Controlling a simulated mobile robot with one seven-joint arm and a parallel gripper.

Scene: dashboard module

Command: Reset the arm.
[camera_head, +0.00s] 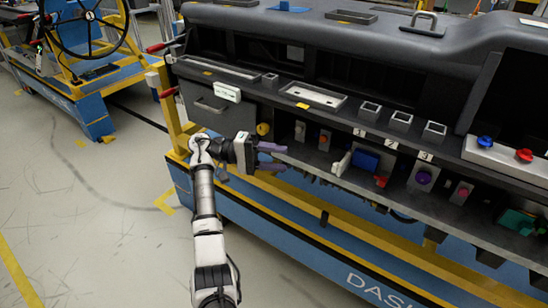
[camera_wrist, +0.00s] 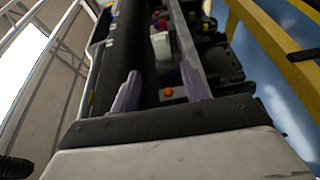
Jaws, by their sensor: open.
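My gripper (camera_head: 272,157) is at the end of my white and grey arm, in front of the left part of the dashboard module (camera_head: 222,70). Its two purple fingers stand apart, with nothing held between them. My arm reaches up from the bottom of the head view, and my fingers point right along the module's lower shelf. I cannot tell whether the fingers touch the module.
The lower shelf carries a blue block (camera_head: 365,161), a purple button (camera_head: 424,177) and several other knobs. A yellow and blue frame (camera_head: 300,215) supports the module. A cart with a steering wheel (camera_head: 88,20) stands at the upper left. The floor (camera_head: 90,215) at left is clear.

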